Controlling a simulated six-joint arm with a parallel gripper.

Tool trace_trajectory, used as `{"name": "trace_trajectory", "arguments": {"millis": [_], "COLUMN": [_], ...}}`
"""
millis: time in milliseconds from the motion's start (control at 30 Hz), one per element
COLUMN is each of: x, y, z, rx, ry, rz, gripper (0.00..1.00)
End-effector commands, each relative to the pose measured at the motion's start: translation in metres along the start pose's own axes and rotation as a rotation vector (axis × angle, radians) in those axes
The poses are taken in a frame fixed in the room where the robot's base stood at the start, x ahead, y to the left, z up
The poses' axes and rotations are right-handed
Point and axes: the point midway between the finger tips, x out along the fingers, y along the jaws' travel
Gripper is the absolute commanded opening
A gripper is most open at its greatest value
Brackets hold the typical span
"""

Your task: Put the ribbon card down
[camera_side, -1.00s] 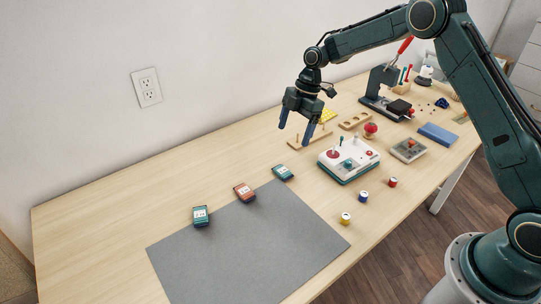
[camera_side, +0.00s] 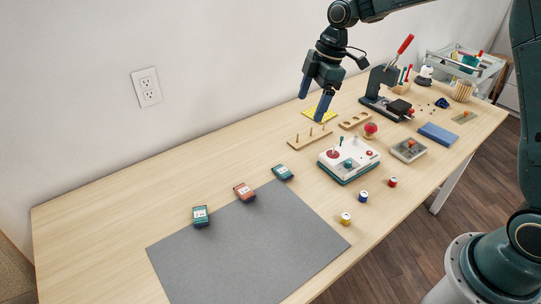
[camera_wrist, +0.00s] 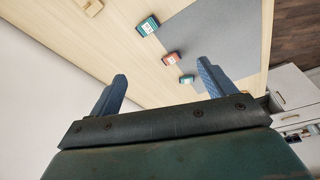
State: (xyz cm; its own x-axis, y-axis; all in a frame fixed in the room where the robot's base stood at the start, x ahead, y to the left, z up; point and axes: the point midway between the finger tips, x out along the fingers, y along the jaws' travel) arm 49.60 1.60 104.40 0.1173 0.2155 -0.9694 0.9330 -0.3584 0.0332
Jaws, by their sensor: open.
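My gripper (camera_side: 313,106) is open and empty, raised above the back of the table near a yellow sheet. Its two blue fingers stand apart in the wrist view (camera_wrist: 161,70). Three small cards or packets lie in a row on the table along the far edge of the grey mat: a dark teal one (camera_side: 201,216), an orange-red one (camera_side: 243,192) and a green-teal one (camera_side: 283,172). All three also show beyond my fingers in the wrist view, with the orange-red one (camera_wrist: 170,58) in the middle. I cannot tell which is the ribbon card.
The grey mat (camera_side: 240,255) is bare. Near my gripper are a wooden peg rack (camera_side: 308,138) and the yellow sheet (camera_side: 318,114). A white box with knobs (camera_side: 349,160), several spools, a blue block (camera_side: 437,134) and a lever press (camera_side: 380,95) stand to the right.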

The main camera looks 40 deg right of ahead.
Motion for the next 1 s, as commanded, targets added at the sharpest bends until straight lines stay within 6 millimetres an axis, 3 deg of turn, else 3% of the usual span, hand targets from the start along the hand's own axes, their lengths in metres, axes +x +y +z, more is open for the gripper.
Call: {"name": "trace_trajectory", "arguments": {"millis": [200, 500, 800, 1000], "x": [-0.049, -0.099, -0.132, -0.143], "y": [-0.037, -0.095, -0.156, -0.198], "z": [0.001, 0.011, 0.03, 0.047], "rx": [0.16, 0.384, 0.611, 0.763], "ry": [-0.007, 0.003, 0.036, 0.071], "rz": [0.068, 0.157, 0.243, 0.297], "gripper": [0.82, 0.82, 0.82, 0.82]}}
